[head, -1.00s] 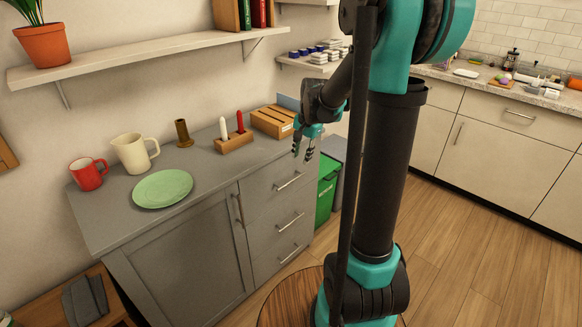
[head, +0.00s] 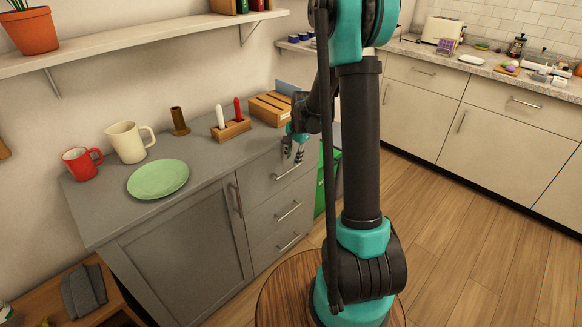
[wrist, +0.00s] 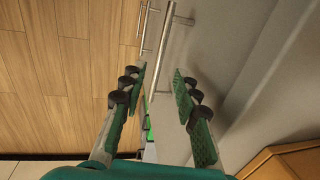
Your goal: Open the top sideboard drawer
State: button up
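The grey sideboard (head: 180,255) has a door on the left and stacked drawers on the right. The top drawer (head: 262,180) is shut, with a metal bar handle (head: 288,172). My gripper (head: 292,158) is just above that handle, close to the drawer front, with its fingers pointing down. In the wrist view the fingers (wrist: 159,70) are apart with nothing between their pads. The handle bar (wrist: 166,45) shows just beyond the fingertips, roughly in line with the gap. Whether a finger touches it cannot be told.
A wooden box (head: 268,109), a candle holder (head: 231,130), a green plate (head: 158,179), a cream jug (head: 128,142) and a red mug (head: 80,163) stand on the sideboard. A green bin (head: 320,185) stands beside it. Open wooden floor (head: 455,235) lies to the right.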

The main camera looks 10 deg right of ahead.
jog(key=shift+w+a+f, duration=0.1)
jog(key=shift+w+f, duration=0.05)
jog(key=shift+f, duration=0.8)
jog(key=shift+w+a+f, duration=0.15)
jog(key=shift+f, duration=0.75)
jog(key=shift+w+a+f, duration=0.1)
jog(key=shift+w+f, duration=0.05)
jog(key=shift+f, duration=0.8)
jog(key=shift+c, duration=0.4)
grip_shut()
